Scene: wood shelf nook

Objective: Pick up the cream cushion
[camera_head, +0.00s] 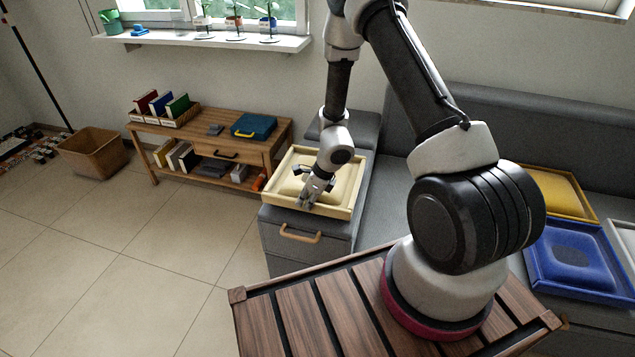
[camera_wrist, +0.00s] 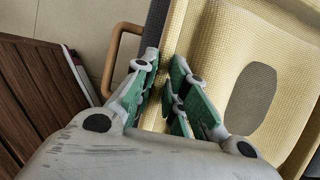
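The cream cushion (camera_head: 344,184) lies in a cream, square-rimmed tray (camera_head: 342,214) on top of the grey drawer unit, beyond my gripper. My gripper (camera_head: 309,197) points down over the near left part of the tray. In the wrist view, my gripper (camera_wrist: 165,60) has its two green-padded fingers partly apart, with a narrow gap and a cream strip showing between them. The woven cream cushion (camera_wrist: 222,55), with a dark grey oval patch, lies right of the fingers. Whether the fingertips touch the cushion or the tray cannot be told.
The drawer unit (camera_head: 285,253) has a wooden handle (camera_head: 300,236). A grey sofa (camera_head: 385,185) stands right of it, with a yellow tray (camera_head: 588,216) and a blue tray (camera_head: 540,287). A wooden bench (camera_head: 215,140) with books is at left. Tiled floor is clear at front left.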

